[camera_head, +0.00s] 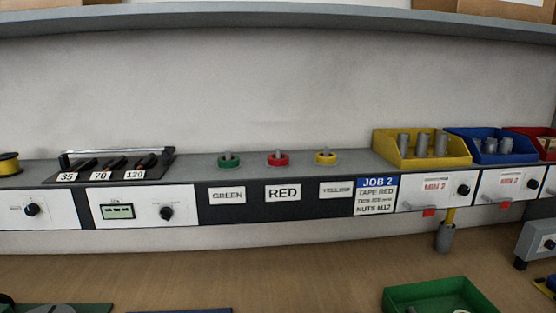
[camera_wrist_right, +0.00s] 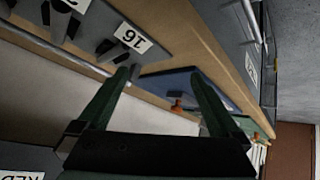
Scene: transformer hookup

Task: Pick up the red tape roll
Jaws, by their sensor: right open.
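The red tape roll (camera_head: 278,159) sits on the grey shelf in the head view, around a short grey peg above the RED label (camera_head: 283,194). A green roll (camera_head: 229,162) is to its left and a yellow roll (camera_head: 325,157) to its right, each on its own peg. My right gripper (camera_wrist_right: 160,75) shows only in the right wrist view; its two dark fingers are apart, with nothing seen between them. The red tape roll is not seen in the wrist view. My left gripper is in neither view.
A black rack marked 35, 70, 120 (camera_head: 112,167) stands left of the rolls. Yellow (camera_head: 440,160) and blue (camera_head: 505,158) bins stand to the right. A JOB 2 card (camera_head: 376,196) hangs on the front. An upper shelf (camera_head: 270,15) runs above. A green tray (camera_head: 440,296) is on the table below.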

